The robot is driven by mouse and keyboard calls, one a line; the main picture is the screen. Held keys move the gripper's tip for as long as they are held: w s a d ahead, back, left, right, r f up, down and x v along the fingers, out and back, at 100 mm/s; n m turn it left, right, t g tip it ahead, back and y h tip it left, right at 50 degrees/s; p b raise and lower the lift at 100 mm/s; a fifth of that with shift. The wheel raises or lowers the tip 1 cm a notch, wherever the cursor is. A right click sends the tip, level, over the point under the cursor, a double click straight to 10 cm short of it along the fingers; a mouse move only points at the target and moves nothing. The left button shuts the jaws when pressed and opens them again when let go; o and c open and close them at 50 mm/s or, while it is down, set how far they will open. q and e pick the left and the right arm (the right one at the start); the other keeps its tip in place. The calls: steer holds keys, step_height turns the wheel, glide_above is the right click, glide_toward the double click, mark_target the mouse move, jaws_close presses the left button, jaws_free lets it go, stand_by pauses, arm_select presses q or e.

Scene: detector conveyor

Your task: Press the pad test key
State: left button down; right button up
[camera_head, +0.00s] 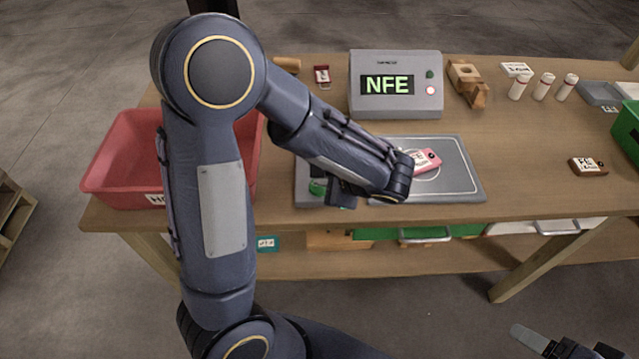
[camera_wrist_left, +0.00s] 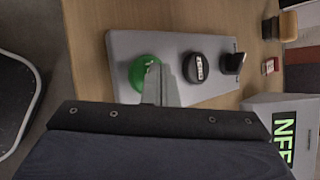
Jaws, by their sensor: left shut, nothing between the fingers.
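The grey pad unit (camera_head: 462,178) lies on the wooden bench, with a pink labelled tag (camera_head: 429,160) on its outlined plate. At its left end is a green round key (camera_head: 317,187), partly hidden by my left arm. In the left wrist view the green key (camera_wrist_left: 142,74) sits on a grey panel (camera_wrist_left: 122,46) beside a dark labelled knob (camera_wrist_left: 196,66) and a black lever (camera_wrist_left: 235,62). My left gripper (camera_wrist_left: 159,84) is shut and empty, its tips right at the green key and covering part of it. Contact cannot be told. My right gripper (camera_head: 555,347) shows only partly at the bottom right.
A red bin (camera_head: 120,150) stands at the left. Wooden blocks (camera_head: 466,75), white bottles (camera_head: 542,87) and a brown labelled block (camera_head: 588,167) are to the right.

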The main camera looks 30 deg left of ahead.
mark_target(323, 188)
arm_select(q)
steer(key=shift+r, duration=0.1)
steer(key=shift+r+p, duration=0.6)
steer(key=shift+r, duration=0.15)
step_height(323, 188, up, 5)
steer(key=p, duration=0.4)
stand_by(0.9)
